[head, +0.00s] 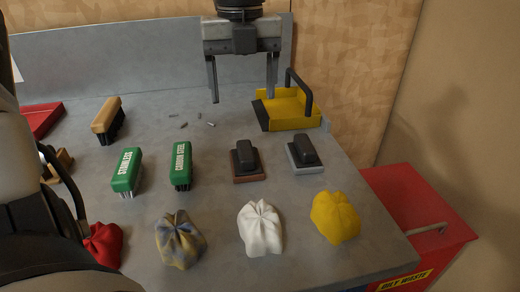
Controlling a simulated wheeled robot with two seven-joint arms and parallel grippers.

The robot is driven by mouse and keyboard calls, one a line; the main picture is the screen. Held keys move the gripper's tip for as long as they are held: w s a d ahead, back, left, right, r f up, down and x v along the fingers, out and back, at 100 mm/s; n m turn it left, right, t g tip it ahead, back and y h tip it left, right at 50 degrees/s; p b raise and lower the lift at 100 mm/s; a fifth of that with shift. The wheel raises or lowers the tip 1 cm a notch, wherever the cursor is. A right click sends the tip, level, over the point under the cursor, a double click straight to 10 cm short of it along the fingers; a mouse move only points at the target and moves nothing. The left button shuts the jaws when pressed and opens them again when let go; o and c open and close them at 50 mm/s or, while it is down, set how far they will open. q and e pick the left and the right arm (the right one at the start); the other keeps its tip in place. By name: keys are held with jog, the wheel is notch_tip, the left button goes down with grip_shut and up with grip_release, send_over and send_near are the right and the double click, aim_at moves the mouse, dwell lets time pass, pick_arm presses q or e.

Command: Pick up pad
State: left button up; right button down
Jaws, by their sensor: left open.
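Two scouring pads with black grips lie on the grey bench: one with a reddish-brown base (249,172) right of centre, and one with a light grey base (305,153) to its right. My left gripper (243,92) hangs at the top centre, its two fingers pointing down and spread apart. Nothing is between the fingers. It is beyond both pads and apart from them. My right gripper is not in view.
A yellow dustpan (285,108) stands close to the left gripper's right finger. Two green brushes (126,172) (181,165) are left of the pads. White (261,228), yellow (335,217) and mottled cloths (180,240) lie in front. A red waste bin (420,215) is at right.

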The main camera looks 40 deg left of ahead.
pick_arm(q)
send_over(245, 149)
jog(key=f, duration=0.7)
jog(key=shift+s, duration=0.2)
jog(key=shift+w+f, duration=0.2)
jog(key=shift+f, duration=2.95)
jog(key=c, duration=0.9)
